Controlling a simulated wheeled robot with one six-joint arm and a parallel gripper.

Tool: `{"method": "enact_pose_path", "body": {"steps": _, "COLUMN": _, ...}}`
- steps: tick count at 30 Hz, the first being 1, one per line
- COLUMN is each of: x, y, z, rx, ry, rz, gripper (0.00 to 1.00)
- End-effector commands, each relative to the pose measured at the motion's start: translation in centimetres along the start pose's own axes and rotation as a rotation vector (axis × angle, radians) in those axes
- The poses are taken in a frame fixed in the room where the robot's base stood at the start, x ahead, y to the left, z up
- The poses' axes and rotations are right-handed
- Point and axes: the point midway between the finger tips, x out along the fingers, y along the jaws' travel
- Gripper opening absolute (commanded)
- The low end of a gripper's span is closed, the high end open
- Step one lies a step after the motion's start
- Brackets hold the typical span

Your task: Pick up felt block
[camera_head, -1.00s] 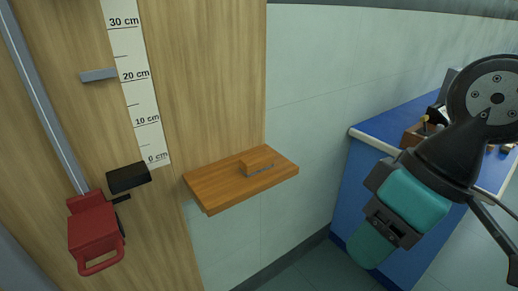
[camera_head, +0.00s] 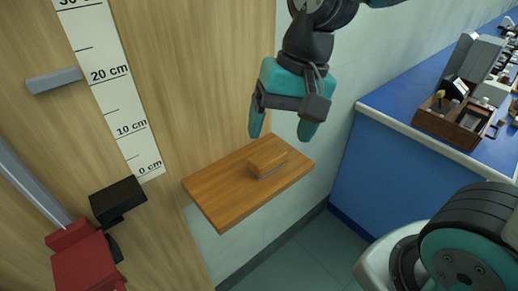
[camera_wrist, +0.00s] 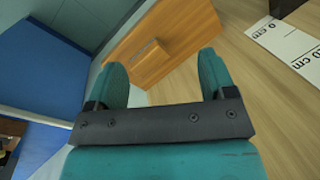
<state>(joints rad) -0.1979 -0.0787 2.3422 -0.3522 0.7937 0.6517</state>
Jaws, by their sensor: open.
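The felt block is most likely the small wooden-topped block (camera_head: 267,163) with a thin grey strip along its lower edge. It lies on a wooden shelf (camera_head: 217,197) fixed to the wall panel. My gripper (camera_head: 282,132) is above the shelf, over the block, with its two teal fingers pointing down, apart and empty. In the wrist view, the block (camera_wrist: 152,64) shows on the shelf beyond and between the open fingers (camera_wrist: 164,75).
A wooden panel carries a centimetre scale (camera_head: 110,85), a grey peg (camera_head: 54,80), a black block (camera_head: 117,200) and a red carriage (camera_head: 84,262). A blue bench (camera_head: 400,160) at the right holds a wooden tray (camera_head: 447,127) of tools. Floor shows between shelf and bench.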

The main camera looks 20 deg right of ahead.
Motion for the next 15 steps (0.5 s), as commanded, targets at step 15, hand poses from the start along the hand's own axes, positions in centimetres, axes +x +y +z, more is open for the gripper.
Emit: {"method": "enact_pose_path", "body": {"steps": 15, "x": -1.0, "y": 2.1, "z": -10.8, "rx": 1.075, "ry": 0.060, "rz": 0.138, "gripper": 0.77}}
